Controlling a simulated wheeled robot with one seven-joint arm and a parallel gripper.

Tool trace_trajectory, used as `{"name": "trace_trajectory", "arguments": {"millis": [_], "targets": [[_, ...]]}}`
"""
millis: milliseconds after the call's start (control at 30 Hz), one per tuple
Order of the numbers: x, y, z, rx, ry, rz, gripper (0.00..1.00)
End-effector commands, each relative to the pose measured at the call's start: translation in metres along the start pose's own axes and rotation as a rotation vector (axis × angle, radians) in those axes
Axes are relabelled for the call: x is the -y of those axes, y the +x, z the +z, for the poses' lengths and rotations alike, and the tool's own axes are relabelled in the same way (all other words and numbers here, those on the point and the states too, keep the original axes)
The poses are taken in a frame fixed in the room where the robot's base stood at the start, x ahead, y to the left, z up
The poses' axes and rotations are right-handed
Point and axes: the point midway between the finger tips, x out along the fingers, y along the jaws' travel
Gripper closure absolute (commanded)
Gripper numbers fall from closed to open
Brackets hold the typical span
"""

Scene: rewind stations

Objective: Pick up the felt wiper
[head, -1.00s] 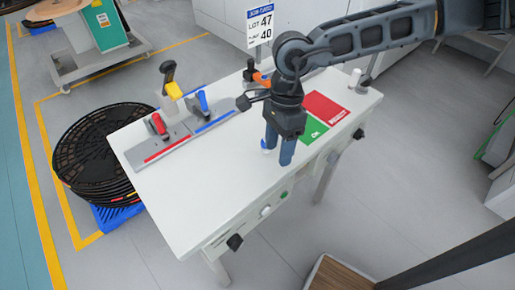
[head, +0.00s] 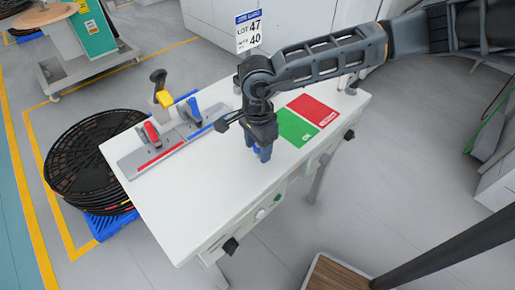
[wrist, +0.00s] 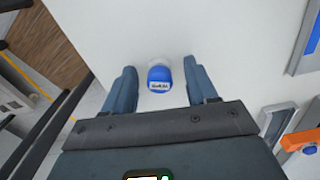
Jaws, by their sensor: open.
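A small rounded white object with a bright blue top and a printed label, which looks like the felt wiper (wrist: 159,76), is on the white tabletop in the wrist view. My gripper (wrist: 161,82) is open, with one finger on each side of the object and a visible gap to each. In the head view my gripper (head: 262,154) points down over the middle of the table, and its fingers mostly hide the object. I cannot tell whether the fingertips touch the table.
The white table (head: 190,215) carries a grey fixture (head: 165,150) with red and blue clamps at left. A green pad (head: 297,128) and a red pad (head: 313,109) lie right of my gripper. A stack of black reels (head: 85,160) stands on the floor at left. The table's front is clear.

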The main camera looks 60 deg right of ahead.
Motion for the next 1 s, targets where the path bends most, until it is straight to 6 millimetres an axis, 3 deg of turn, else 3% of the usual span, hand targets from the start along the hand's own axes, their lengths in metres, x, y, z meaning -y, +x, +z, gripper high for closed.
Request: {"name": "trace_trajectory", "arguments": {"millis": [233,800,1000], "targets": [[0.0001,0.0015,0.0000,0.000,0.000,-0.001,0.44],[0.0001,0.0012,0.0001,0.001,0.001,0.000,0.98],[0.0001,0.0011,0.0001,0.001,0.001,-0.001,1.00]]}}
